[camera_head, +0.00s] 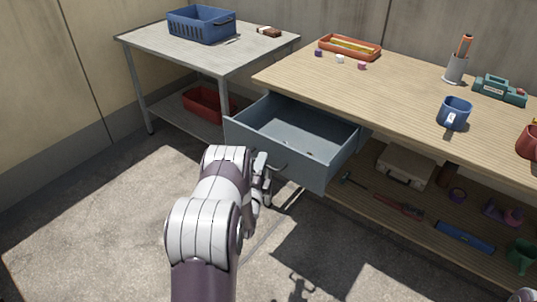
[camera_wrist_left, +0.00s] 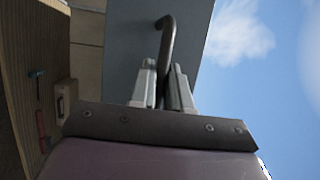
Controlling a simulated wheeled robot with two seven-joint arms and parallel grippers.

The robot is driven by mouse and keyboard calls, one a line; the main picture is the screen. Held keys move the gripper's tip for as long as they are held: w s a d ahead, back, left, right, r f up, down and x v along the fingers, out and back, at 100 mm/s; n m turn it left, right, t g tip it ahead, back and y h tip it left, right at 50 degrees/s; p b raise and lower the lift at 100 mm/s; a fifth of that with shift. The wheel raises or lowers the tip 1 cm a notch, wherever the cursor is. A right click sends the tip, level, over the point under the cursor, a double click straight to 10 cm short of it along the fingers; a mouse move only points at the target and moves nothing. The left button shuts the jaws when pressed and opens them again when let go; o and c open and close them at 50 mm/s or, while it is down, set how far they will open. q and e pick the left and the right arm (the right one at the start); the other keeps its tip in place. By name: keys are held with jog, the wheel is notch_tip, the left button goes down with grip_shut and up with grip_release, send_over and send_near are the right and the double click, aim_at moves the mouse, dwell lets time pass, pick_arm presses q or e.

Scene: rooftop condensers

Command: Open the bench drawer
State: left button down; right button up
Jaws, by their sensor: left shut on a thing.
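The grey-blue bench drawer (camera_head: 308,176) stands pulled out from under the wooden bench top (camera_head: 395,82), and its inside shows, with a few tiny items on its floor. Its dark bar handle (camera_head: 280,166) is on the front panel, partly behind my left gripper. My left gripper (camera_head: 266,178) is at the handle, with the arm reaching in from below. In the left wrist view the fingers (camera_wrist_left: 164,82) are shut on the curved handle (camera_wrist_left: 168,34), in front of the drawer front (camera_wrist_left: 128,45).
A metal table (camera_head: 180,48) with a blue crate (camera_head: 202,25) stands left of the bench; a red bin (camera_head: 207,103) is below it. A blue mug (camera_head: 454,113) stands on the bench. Tools and a case (camera_head: 405,165) lie on the lower shelf. Floor in front is clear.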

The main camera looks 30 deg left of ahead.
pick_arm(q)
jog(key=shift+s, duration=0.3)
jog(key=c, duration=1.2)
grip_release()
jog(key=shift+o, duration=0.2)
jog(key=p+v, duration=0.1)
jog(key=v, duration=1.1)
jog(key=shift+s+f+p, duration=0.15)
jog(key=shift+s+p, duration=0.2)
jog(key=shift+p, duration=0.05)
jog(key=shift+d, duration=0.1)
